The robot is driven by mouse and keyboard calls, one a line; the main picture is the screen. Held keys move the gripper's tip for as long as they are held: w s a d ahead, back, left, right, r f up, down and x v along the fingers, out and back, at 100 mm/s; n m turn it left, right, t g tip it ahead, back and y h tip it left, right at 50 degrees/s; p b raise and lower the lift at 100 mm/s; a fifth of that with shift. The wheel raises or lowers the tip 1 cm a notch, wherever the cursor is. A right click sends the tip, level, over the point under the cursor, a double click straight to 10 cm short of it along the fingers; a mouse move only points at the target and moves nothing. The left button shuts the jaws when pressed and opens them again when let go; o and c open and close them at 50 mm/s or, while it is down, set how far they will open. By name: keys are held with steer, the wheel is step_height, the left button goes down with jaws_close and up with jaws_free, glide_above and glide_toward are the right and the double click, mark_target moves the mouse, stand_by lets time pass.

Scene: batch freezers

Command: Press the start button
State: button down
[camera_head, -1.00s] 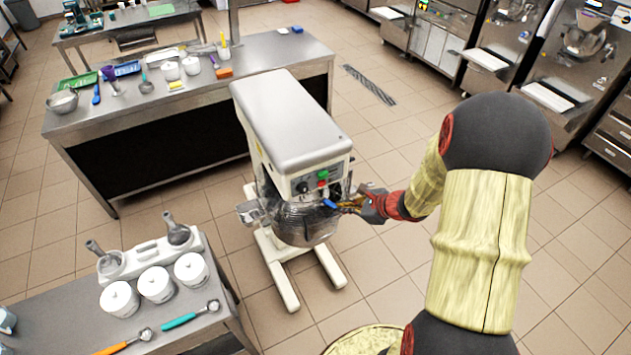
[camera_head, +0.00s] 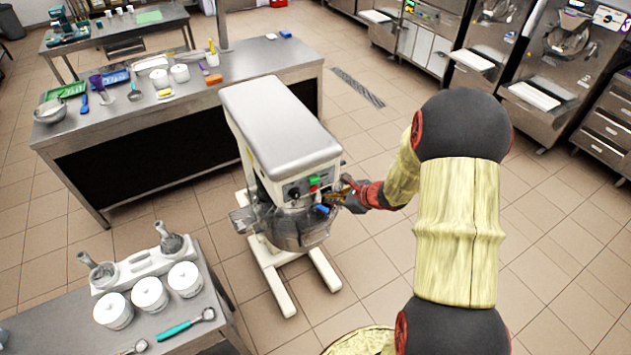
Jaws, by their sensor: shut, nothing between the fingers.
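The mixer (camera_head: 278,125) stands upright on the floor in the middle of the view, with a metal bowl (camera_head: 300,228) low on its front. Its front panel carries a green button (camera_head: 314,181), which looks like the start button, and a dark knob (camera_head: 293,193) to the left. A red button below the green one is hard to make out now. My gripper (camera_head: 331,196) is shut and empty just right of and below the green button, close to the panel. I cannot tell whether it touches the panel. A blue part (camera_head: 321,209) shows just below the fingertips.
A steel counter (camera_head: 240,65) with bowls and tools stands behind the mixer. Another table (camera_head: 50,310) with white tubs (camera_head: 150,293) and scoops is at lower left. Large steel machines (camera_head: 570,60) line the back right. The tiled floor at right is open.

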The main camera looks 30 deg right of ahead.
mark_target(314, 180)
steer(key=shift+w+a, duration=0.1)
steer(key=shift+w, duration=2.05)
steer(key=shift+w, duration=0.1)
steer(key=shift+w+b, duration=0.3)
steer(key=shift+b, duration=0.05)
